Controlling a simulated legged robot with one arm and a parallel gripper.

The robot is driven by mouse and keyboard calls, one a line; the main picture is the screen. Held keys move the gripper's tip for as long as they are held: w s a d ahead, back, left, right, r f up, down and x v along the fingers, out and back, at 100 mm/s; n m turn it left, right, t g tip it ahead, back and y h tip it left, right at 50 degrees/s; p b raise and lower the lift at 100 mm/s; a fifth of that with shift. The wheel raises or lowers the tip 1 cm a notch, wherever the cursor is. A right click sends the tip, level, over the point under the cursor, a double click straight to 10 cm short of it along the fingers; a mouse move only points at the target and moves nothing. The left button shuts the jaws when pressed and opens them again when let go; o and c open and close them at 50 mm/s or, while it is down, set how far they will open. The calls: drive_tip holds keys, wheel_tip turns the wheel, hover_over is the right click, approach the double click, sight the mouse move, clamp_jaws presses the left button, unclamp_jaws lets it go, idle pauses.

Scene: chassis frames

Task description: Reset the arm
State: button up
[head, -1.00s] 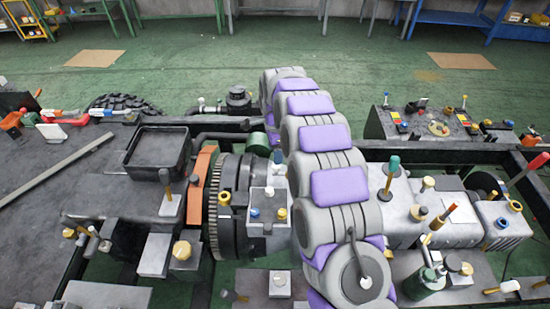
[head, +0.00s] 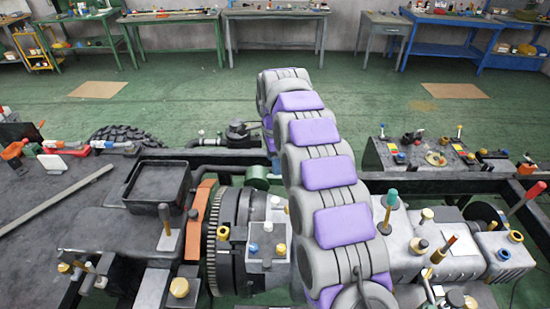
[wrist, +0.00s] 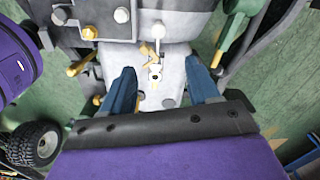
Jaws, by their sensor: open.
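My arm, with grey links and purple pads, rises through the middle of the head view over the chassis frame (head: 440,186). The gripper end is not seen in the head view. In the wrist view my gripper (wrist: 165,88) is open. Its two blue fingers stand apart, with nothing held between them. Beyond the fingers lies a pale grey block of the chassis with a small white and black knob (wrist: 156,77) and a brass-coloured piece.
A black tray (head: 128,193) and a toothed ring (head: 212,235) sit left of my arm. Several coloured handles stand on the machinery at right, including a teal-topped one (head: 391,200). Workbenches (head: 275,12) line the back wall. Green floor between is mostly clear. A wheel (wrist: 36,143) shows at lower left in the wrist view.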

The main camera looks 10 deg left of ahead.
drive_tip(key=s+d+r+n+b, duration=0.1)
drive_tip(key=s+d+r+n, duration=0.25)
drive_tip(key=s+d, duration=0.55)
drive_tip(key=s+d+r+n, duration=0.3)
drive_tip(key=s+d+r, duration=0.2)
drive_tip(key=s+d, duration=0.45)
drive_tip(key=s+d+f+n, duration=0.2)
drive_tip(key=s+d, duration=0.2)
drive_tip(key=s, duration=0.4)
drive_tip(key=s+d+f+n+g, duration=0.1)
drive_tip(key=s+d, duration=0.3)
drive_tip(key=s, duration=0.5)
drive_tip(key=s+d+f+n, duration=0.3)
drive_tip(key=s+d, duration=0.1)
drive_tip(key=s, duration=0.4)
drive_tip(key=shift+s+g+b, duration=0.2)
drive_tip(key=shift+g+b, duration=0.2)
drive_tip(key=shift+b, duration=0.05)
drive_tip(key=shift+f, duration=0.1)
